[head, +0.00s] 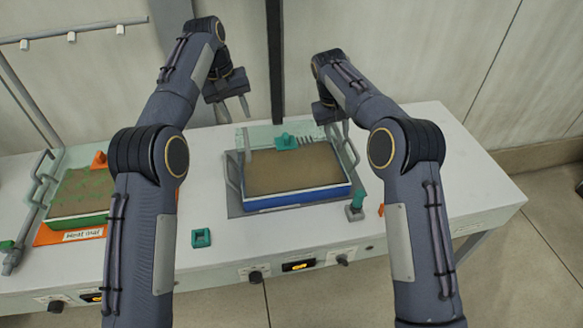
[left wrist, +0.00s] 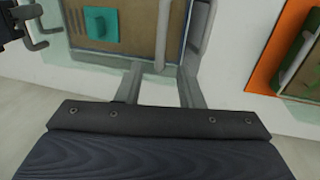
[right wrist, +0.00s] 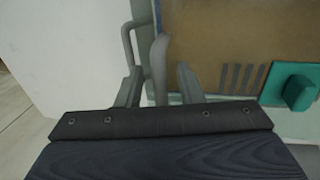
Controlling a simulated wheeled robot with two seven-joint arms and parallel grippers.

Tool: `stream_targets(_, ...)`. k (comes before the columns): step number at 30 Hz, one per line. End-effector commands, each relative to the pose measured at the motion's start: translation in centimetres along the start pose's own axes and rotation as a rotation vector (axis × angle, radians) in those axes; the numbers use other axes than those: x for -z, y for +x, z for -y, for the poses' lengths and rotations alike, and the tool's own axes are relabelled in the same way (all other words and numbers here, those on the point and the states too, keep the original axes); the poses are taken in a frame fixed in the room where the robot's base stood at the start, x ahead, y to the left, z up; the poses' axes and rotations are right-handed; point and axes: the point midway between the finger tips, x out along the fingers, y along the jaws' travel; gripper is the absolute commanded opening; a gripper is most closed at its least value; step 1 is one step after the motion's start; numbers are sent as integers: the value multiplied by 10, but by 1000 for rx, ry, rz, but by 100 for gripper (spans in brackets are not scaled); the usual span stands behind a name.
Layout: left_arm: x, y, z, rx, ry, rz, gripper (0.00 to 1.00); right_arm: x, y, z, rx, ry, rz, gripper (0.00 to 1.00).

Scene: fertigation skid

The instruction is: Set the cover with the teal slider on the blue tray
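The blue tray (head: 300,199), filled with brown soil, sits on a grey plate on the bench. The clear cover with the teal slider (head: 286,141) shows at the tray's far side; I cannot tell whether it touches the tray. Its slider also shows in the left wrist view (left wrist: 101,25) and right wrist view (right wrist: 292,87), over brown. My left gripper (head: 233,108) is open above the cover's far left; a grey bar lies just beyond its fingertips (left wrist: 158,75). My right gripper (right wrist: 158,85) is open, with a grey handle (right wrist: 158,60) between its fingers and gaps beside it.
At left, a green tray (head: 75,220) with an orange slider (head: 99,160) stands on an orange heat mat (head: 75,235). A teal block (head: 201,238) and a teal-topped post (head: 355,210) stand near the blue tray. A dark upright post (head: 275,60) rises behind. The bench's right side is clear.

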Motion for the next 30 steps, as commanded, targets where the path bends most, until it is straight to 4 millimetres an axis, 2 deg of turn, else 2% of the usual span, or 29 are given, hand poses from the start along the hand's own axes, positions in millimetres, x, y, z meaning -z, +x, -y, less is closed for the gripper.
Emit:
stream_targets(1,1,-10,0,-1,0,-4,34,0,0,0,0,0,0,34)
stream_targets(7,2,-25,0,0,0,-2,34,0,0,0,0,0,0,34)
stream_targets(16,-1,-35,0,0,-1,-1,34,0,-5,0,0,0,-2,34)
stream_targets(25,-1,-35,0,0,-1,0,34,1,-53,0,0,0,-4,34)
stream_targets(30,-1,-35,0,0,-1,0,34,1,-70,0,-1,0,-1,34)
